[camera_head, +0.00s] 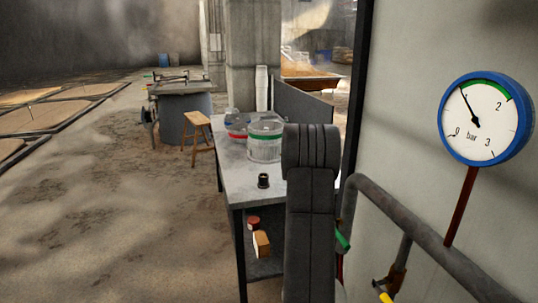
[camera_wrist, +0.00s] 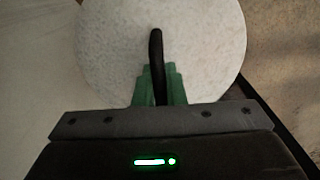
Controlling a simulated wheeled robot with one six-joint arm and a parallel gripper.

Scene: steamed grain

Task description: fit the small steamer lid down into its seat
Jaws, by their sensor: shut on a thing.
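The small steamer lid (camera_wrist: 205,45) is a pale, speckled round disc with a dark bar handle (camera_wrist: 155,50). It fills the top middle of the wrist view. My gripper (camera_wrist: 158,82) has green fingers, shut on the dark handle, with the disc beyond them. In the head view my dark arm covers most of the gripper; a bit of green (camera_head: 342,240) shows at its right edge. The lid cannot be made out there. The seat cannot be made out in either view, so I cannot tell whether the lid touches it.
A grey table (camera_head: 232,175) bears clear tubs (camera_head: 265,147) and a small dark jar (camera_head: 263,181). A pipe (camera_head: 420,240) and a pressure gauge (camera_head: 486,118) stand close on the right. A wooden stool (camera_head: 197,130) is farther back.

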